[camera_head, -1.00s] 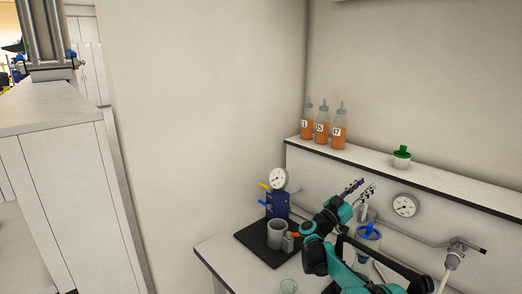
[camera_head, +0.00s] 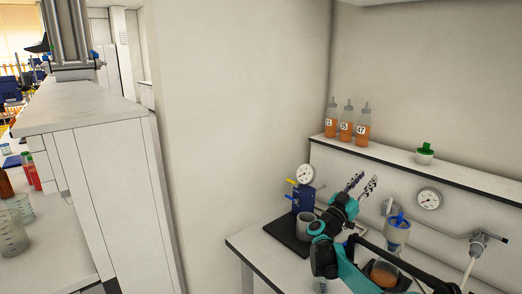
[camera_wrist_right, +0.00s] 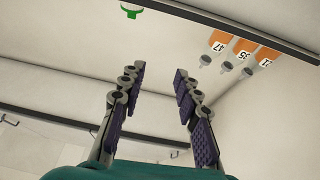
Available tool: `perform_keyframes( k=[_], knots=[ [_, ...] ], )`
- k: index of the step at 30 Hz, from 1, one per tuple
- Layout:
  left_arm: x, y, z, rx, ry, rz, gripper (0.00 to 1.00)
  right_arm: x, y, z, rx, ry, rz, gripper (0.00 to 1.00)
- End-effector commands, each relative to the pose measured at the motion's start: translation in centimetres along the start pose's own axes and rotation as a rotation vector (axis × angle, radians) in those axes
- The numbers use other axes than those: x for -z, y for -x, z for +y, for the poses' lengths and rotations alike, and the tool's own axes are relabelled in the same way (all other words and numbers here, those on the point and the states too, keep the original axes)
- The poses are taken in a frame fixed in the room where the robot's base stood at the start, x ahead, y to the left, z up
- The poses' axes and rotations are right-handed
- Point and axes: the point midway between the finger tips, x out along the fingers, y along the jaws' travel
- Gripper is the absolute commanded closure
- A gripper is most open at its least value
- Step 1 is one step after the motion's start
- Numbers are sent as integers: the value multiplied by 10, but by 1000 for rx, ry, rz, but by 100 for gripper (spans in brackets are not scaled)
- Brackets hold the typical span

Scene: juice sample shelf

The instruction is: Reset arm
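My right gripper (camera_head: 362,184) is raised above the bench, in front of the wall below the shelf. In the right wrist view my right gripper (camera_wrist_right: 161,95) has its two purple-padded fingers wide apart, with nothing between them. Three orange juice bottles with grey caps stand on the shelf: 21 (camera_head: 331,127), 35 (camera_head: 346,130) and 47 (camera_head: 363,132). In the wrist view they appear upside down, at the upper right, apart from the fingers. My left gripper shows in neither view.
The shelf (camera_head: 450,177) also holds a green-topped item (camera_head: 425,150). On the bench (camera_head: 262,250) stand a blue device with a gauge (camera_head: 304,192), a grey cup (camera_head: 305,225) and a blue-topped container (camera_head: 397,232). A tall white cabinet (camera_head: 110,180) is at the left.

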Motion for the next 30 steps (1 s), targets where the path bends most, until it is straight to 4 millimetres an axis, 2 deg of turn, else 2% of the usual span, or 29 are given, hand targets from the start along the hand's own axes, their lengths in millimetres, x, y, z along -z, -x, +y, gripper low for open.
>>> perform_keyframes(
  k=[8,11,14,17,18,20,22,26,27,30],
  knots=[
    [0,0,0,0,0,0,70,51,15,-20,233,-65,9,68],
    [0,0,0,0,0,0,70,72,30,-28,351,-89,-6,68],
    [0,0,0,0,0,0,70,91,57,-34,503,-113,-46,68],
    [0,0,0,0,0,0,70,104,102,-33,682,-125,-130,68],
    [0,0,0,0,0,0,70,105,123,-30,750,-124,-175,68],
    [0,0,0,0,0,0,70,102,158,-22,844,-116,-256,68],
    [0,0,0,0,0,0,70,92,200,-6,937,-96,-367,68],
    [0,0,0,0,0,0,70,59,283,40,1050,-32,-606,68],
    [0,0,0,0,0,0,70,46,307,58,1068,-8,-683,68],
    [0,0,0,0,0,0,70,12,362,105,1076,59,-867,68]
  ],
)
